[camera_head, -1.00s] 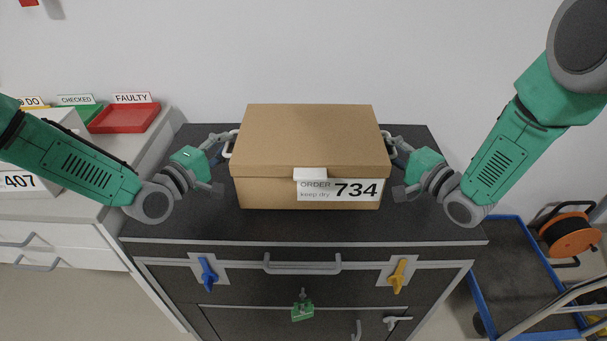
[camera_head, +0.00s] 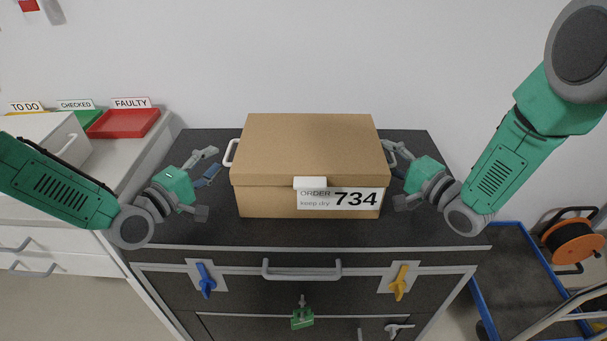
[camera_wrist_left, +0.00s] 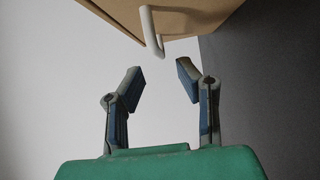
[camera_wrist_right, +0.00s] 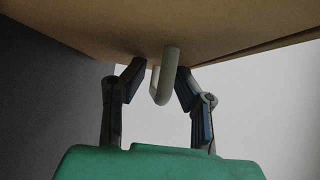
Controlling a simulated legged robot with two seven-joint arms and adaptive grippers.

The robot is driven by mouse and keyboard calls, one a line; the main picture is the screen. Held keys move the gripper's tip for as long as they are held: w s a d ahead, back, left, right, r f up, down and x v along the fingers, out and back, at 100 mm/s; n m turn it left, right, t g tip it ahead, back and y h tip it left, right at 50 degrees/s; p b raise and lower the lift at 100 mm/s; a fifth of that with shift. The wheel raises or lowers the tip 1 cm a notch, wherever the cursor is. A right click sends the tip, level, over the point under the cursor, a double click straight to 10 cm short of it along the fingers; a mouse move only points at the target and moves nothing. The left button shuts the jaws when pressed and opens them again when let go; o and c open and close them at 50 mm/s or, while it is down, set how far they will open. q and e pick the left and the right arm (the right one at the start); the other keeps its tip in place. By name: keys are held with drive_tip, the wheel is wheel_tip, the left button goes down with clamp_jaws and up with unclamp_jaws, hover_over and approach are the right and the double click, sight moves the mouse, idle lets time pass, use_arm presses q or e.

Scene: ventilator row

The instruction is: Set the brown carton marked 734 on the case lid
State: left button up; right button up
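The brown carton (camera_head: 306,150) marked 734 sits upright on the black case lid (camera_head: 215,232), with its label facing front. It has a white handle on each side. My left gripper (camera_head: 213,165) is open and empty, left of the carton. In the left wrist view its fingers (camera_wrist_left: 160,72) are apart, short of the left handle (camera_wrist_left: 151,30). My right gripper (camera_head: 397,160) is at the carton's right side. In the right wrist view its fingers (camera_wrist_right: 160,68) are spread on both sides of the right handle (camera_wrist_right: 166,75), seemingly without clamping it.
A white counter at the left holds a red FAULTY tray (camera_head: 124,123), a green CHECKED tray and a white box (camera_head: 45,135). The case front has a blue latch (camera_head: 206,280) and a yellow latch (camera_head: 399,282). An orange cable reel (camera_head: 572,236) stands at the right.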

use_arm(q)
drive_tip(key=v, duration=0.3)
drive_tip(key=shift+s+a, duration=0.1)
drive_tip(key=shift+a, duration=0.1)
use_arm(e)
drive_tip(key=shift+a, duration=0.1)
use_arm(q)
drive_tip(key=shift+s+a, duration=0.1)
drive_tip(key=shift+s, duration=0.15)
use_arm(e)
drive_tip(key=shift+s+d, duration=0.2)
drive_tip(key=shift+s, duration=0.05)
drive_tip(key=v, duration=1.1)
drive_tip(key=shift+s+d, duration=0.15)
